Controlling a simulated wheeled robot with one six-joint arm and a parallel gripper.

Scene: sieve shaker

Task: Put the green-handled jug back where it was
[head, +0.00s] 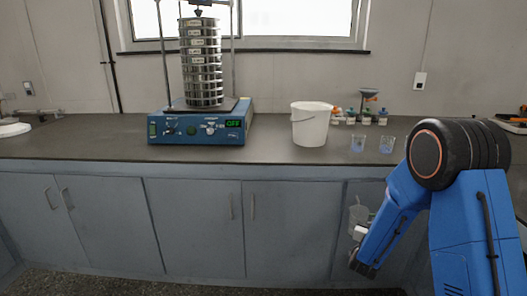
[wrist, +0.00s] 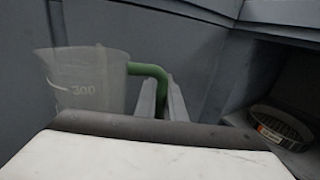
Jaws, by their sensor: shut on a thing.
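In the head view the jug (head: 357,214) is small and pale in front of the lower cabinets, below the counter edge. My gripper (head: 368,217) is beside it, partly hidden by my arm. The jug's bottom is hidden in the wrist view.
An open compartment with a round sieve (wrist: 281,127) shows at the right of the wrist view. On the counter (head: 75,144) stand a sieve shaker (head: 200,125), a white bucket (head: 310,127), two beakers with blue contents (head: 358,144) and small bottles. The counter's left part is mostly clear.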

